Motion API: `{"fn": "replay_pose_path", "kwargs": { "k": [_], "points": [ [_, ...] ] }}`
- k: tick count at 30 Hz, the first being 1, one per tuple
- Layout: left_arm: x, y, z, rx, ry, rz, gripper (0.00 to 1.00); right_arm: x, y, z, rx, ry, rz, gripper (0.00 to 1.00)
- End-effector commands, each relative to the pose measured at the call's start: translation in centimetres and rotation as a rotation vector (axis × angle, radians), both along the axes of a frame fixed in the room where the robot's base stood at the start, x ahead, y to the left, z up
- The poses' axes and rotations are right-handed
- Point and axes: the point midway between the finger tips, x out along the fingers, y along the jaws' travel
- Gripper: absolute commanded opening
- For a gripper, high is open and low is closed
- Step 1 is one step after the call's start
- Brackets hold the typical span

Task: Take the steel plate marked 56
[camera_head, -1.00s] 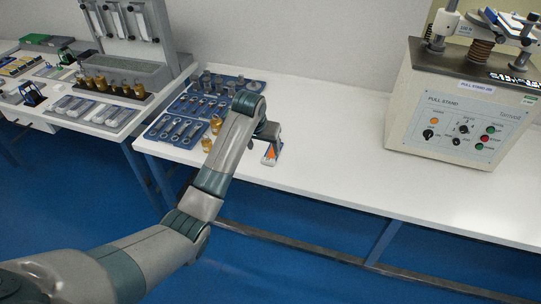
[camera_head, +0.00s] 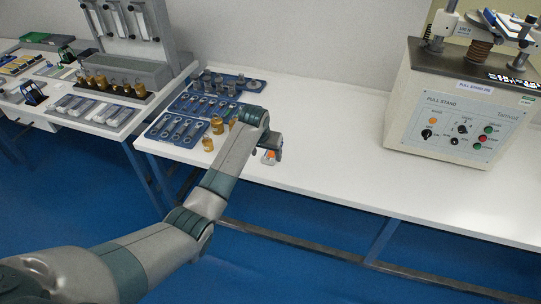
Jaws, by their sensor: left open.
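My left arm reaches in from the lower left. My left gripper (camera_head: 274,147) is open at its end, low over the front part of the white table. A small item with an orange mark (camera_head: 269,156) lies on the table right under the gripper and is mostly hidden by it. I cannot tell whether the fingers touch it, and no number can be read on it. Several flat grey plates (camera_head: 85,106) lie in a tray on the left bench, too small to read. I cannot tell which plate is marked 56. My right gripper is not in view.
A pull stand tester (camera_head: 455,115) stands at the right. The white table (camera_head: 335,135) between is clear.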

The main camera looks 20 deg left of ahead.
Motion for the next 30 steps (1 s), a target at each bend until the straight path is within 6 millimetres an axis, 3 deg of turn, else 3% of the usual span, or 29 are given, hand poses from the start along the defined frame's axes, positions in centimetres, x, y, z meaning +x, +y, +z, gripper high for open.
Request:
{"fn": "replay_pose_path", "kwargs": {
  "k": [11,26,27,30],
  "points": [
    [1.3,-0.2,-3.1,0.0,0.001,0.0,0.63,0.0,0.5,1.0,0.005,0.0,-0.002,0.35],
    [1.3,-0.2,-3.3,0.0,0.0,0.0,0.63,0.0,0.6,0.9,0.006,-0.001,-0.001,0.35],
    [1.3,-0.2,-3.3,0.0,0.0,0.0,0.61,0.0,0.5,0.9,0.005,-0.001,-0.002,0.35],
    [1.3,-0.2,-3.3,0.0,0.0,0.0,0.37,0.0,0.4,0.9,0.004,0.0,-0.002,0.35]
  ]
}}
